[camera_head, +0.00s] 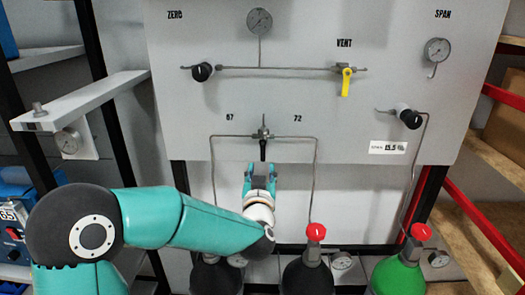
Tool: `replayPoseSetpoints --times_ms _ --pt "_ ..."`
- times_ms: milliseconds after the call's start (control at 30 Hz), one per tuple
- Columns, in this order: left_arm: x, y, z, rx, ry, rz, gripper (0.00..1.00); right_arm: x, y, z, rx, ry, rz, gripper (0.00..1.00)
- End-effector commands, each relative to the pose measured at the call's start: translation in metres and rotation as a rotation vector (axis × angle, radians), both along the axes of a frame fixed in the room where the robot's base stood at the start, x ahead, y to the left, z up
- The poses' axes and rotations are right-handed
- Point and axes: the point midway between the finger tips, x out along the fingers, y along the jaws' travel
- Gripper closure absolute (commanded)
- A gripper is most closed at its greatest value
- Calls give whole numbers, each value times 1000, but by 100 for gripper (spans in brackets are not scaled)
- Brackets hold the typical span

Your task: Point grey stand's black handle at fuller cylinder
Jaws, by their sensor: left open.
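The grey panel (215,100) stands upright in front of me. Low in its middle is a small valve with a black handle (263,150) that points straight down, between the labels 67 and 72. My left gripper (261,170) is open just below the handle, its fingers pointing up. I cannot tell whether it touches the handle. Two dark cylinders stand below: the left one (215,280) is partly hidden by my arm, the right one (307,280) has a red knob. The gauge beside the right one (341,261) is too small to read. My right gripper is not in view.
A yellow vent handle (346,81), two black knobs (202,72) (410,117) and two gauges (260,21) (437,50) are on the panel. A green cylinder (398,277) stands at the lower right. Shelves flank the panel on both sides.

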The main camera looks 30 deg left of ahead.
Motion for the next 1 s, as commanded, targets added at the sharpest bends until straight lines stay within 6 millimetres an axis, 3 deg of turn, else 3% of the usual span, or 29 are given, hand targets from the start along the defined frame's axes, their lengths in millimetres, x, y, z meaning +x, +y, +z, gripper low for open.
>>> replayPoseSetpoints --times_ms 200,433,867,1000 --pt "41 26 2 1 3 2 58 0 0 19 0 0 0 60" --pt "71 43 1 -1 1 -1 58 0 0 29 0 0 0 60" --pt "81 50 -1 -1 1 -1 58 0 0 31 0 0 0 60" --pt "81 50 -1 -1 1 -1 77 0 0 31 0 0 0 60"
